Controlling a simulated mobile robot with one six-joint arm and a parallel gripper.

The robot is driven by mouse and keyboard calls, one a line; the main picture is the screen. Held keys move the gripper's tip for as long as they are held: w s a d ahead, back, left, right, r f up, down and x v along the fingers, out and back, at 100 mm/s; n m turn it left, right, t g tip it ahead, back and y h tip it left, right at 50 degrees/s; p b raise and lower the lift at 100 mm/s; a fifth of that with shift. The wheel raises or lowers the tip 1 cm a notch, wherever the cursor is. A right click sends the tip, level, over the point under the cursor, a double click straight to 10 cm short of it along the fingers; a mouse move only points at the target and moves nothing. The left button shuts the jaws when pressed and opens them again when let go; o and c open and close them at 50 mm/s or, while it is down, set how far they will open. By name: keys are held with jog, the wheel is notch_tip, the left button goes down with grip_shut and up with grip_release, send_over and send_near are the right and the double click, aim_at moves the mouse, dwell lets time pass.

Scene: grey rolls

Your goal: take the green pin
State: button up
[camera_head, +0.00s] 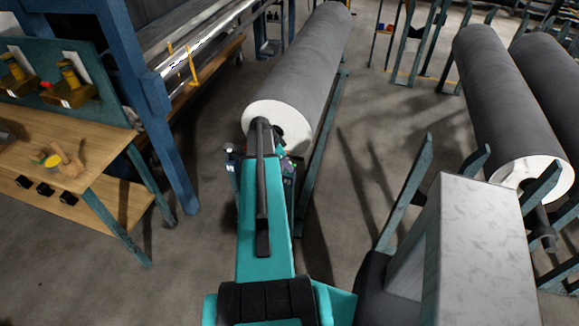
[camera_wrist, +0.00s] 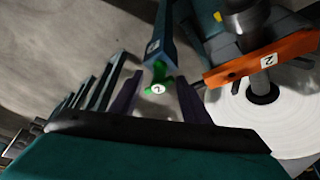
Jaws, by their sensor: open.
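In the head view my arm reaches toward the near end of the grey roll (camera_head: 303,62), and the pin cannot be made out there.
An orange bracket (camera_wrist: 240,70) labelled 2 and the roll's white end (camera_wrist: 235,112) with its shaft are close on the right of the gripper. In the head view, a wooden workbench (camera_head: 100,165) stands left, and more grey rolls (camera_head: 508,105) rest on racks at right.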

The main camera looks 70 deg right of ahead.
jog(key=shift+p+x, duration=0.4)
jog(key=shift+x, duration=0.85)
grip_shut()
